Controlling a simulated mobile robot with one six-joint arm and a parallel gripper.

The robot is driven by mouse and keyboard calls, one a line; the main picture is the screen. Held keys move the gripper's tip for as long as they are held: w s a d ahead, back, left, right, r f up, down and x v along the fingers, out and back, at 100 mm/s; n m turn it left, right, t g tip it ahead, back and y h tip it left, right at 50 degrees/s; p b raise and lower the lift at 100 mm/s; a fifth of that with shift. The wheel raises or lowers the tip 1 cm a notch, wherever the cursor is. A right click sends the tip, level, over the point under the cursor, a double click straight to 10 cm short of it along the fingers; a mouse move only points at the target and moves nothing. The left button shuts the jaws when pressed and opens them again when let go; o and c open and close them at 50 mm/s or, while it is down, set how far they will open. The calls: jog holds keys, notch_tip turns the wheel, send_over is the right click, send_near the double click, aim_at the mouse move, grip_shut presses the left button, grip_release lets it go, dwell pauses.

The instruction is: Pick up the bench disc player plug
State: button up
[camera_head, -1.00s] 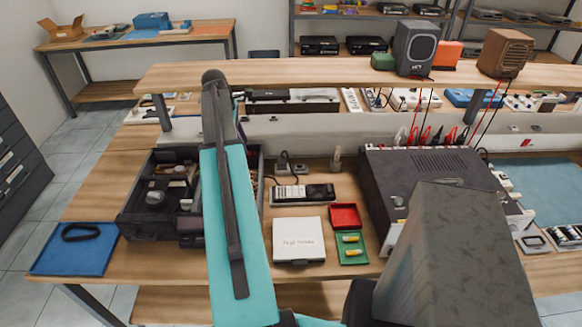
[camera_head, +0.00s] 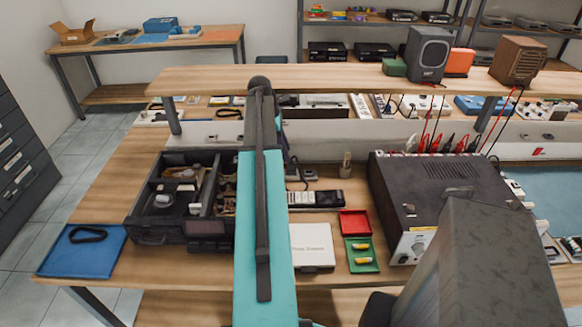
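My gripper is not in view; my teal arm link rises up the middle of the picture and hides part of the bench. A small dark plug-like piece with a black cord (camera_head: 293,170) stands at the back of the bench, right beside my arm. I cannot tell for sure whether it is the disc player plug. A black and white strip-shaped device (camera_head: 323,198) lies in front of it, its left end hidden by my arm. A large dark device with a knob (camera_head: 435,190) stands to the right, with red and black leads at its back.
A dark compartment box (camera_head: 165,205) stands left of my arm, and a blue tray (camera_head: 65,257) lies at the bench's left end. A white box (camera_head: 312,245), a red tray (camera_head: 355,222) and a green tray (camera_head: 362,266) lie right of my arm. A raised shelf (camera_head: 350,80) spans the back.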

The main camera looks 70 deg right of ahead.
aim_at(291, 163)
jog(key=shift+s+f, duration=0.1)
jog(key=shift+f, duration=0.15)
jog(key=shift+f, duration=0.1)
jog(key=shift+p+x, duration=1.05)
jog(key=shift+x, duration=1.45)
grip_shut()
